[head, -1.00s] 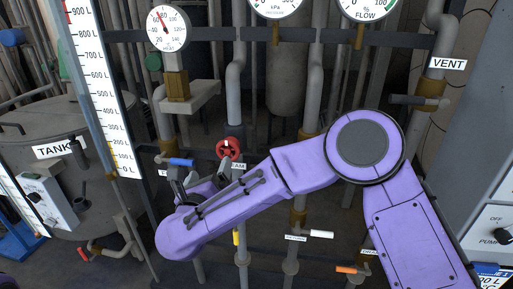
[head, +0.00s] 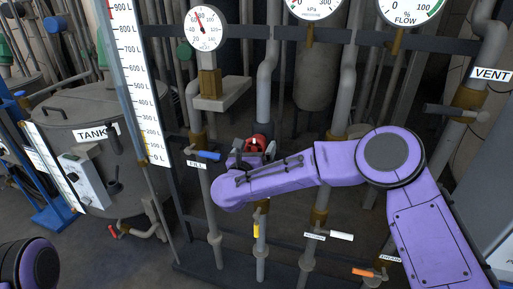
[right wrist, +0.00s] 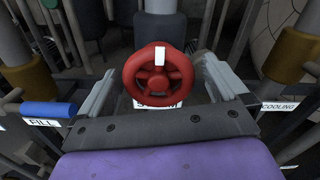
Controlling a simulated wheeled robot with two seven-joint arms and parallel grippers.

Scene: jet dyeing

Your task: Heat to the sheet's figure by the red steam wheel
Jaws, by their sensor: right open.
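The red steam wheel (head: 258,143) stands on a grey pipe in the middle of the head view, a white mark at its top. In the right wrist view the red wheel (right wrist: 145,84) faces me, upright and centred. My right gripper (head: 252,152) is at the wheel, partly hidden by its own purple wrist. In the wrist view the open right gripper (right wrist: 157,70) has one finger on each side of the wheel, with gaps visible. The round temperature gauge (head: 207,27) has its red needle up and left, near 60. No sheet is clearly seen. My left gripper is out of view.
A blue-handled fill valve (head: 208,155) is close left of the wheel. The white cooling valve (head: 342,236) and an orange-handled valve (head: 363,272) are lower right. The tank (head: 75,110) is at left, behind a tall level scale (head: 135,80). Pipes crowd the space behind.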

